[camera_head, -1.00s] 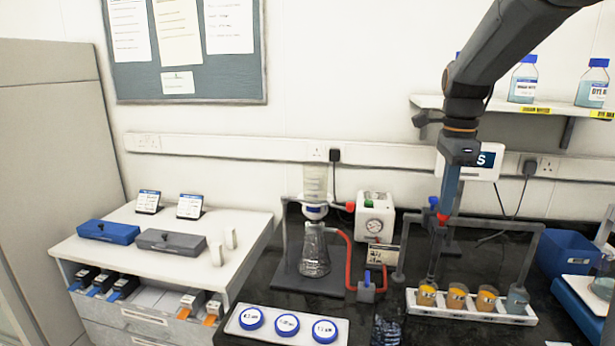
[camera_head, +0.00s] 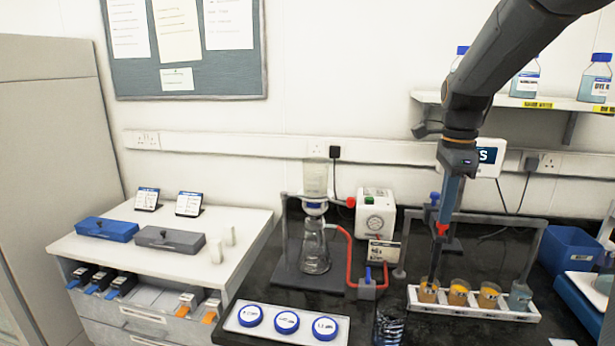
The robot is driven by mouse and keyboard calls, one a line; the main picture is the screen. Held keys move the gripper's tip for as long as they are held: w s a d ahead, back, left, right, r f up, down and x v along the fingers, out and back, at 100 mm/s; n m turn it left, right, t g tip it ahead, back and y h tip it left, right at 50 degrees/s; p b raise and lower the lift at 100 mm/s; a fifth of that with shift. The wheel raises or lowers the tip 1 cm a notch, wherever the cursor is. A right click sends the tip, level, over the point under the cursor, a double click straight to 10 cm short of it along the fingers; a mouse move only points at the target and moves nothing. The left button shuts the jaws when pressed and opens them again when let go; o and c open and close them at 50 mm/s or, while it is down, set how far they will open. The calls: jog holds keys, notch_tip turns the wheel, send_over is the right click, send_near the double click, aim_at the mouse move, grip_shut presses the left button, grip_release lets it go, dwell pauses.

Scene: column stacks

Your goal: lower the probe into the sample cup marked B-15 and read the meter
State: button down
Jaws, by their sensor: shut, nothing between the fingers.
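A white rack (camera_head: 470,311) holds a row of sample cups at the right of the black bench: an orange cup at the left (camera_head: 428,291), two more orange ones (camera_head: 458,293) (camera_head: 489,295) and a grey-blue one at the right end (camera_head: 519,297). Their markings cannot be read, so I cannot tell which is B-15. My gripper (camera_head: 441,236) is shut and points down at the red and blue fittings of the probe stand. A thin dark probe (camera_head: 434,264) runs down to the left cup; whether its tip is inside is unclear. A white meter (camera_head: 487,161) on the wall is partly hidden by my arm.
A grey rail frame (camera_head: 540,245) spans behind the rack. Glass filter flask (camera_head: 315,250), red tubing and a gauge box (camera_head: 376,212) stand to the left. A tray of blue-lidded dishes (camera_head: 286,333) is in front. A blue bin (camera_head: 568,251) is at the right.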

jog(key=shift+f, duration=0.5)
jog(key=shift+r+p, duration=2.9)
jog(key=shift+r, duration=0.7)
jog(key=s+a+f+n+t, duration=0.1)
jog(key=s+a+f+n, duration=0.55)
jog(key=s+n, duration=0.3)
jog(key=s+a+f+n+t, duration=0.2)
jog(key=s+a+f+n, duration=0.3)
jog(key=s+f+n, duration=0.5)
jog(key=shift+n+g, duration=0.35)
jog(key=shift+g, duration=0.45)
jog(key=f+b, duration=0.2)
jog(key=w+f+b, duration=0.1)
jog(key=f+b, duration=0.4)
jog(key=b, duration=0.1)
jog(key=shift+w+d+f, duration=0.1)
jog(key=shift+w+f, duration=0.25)
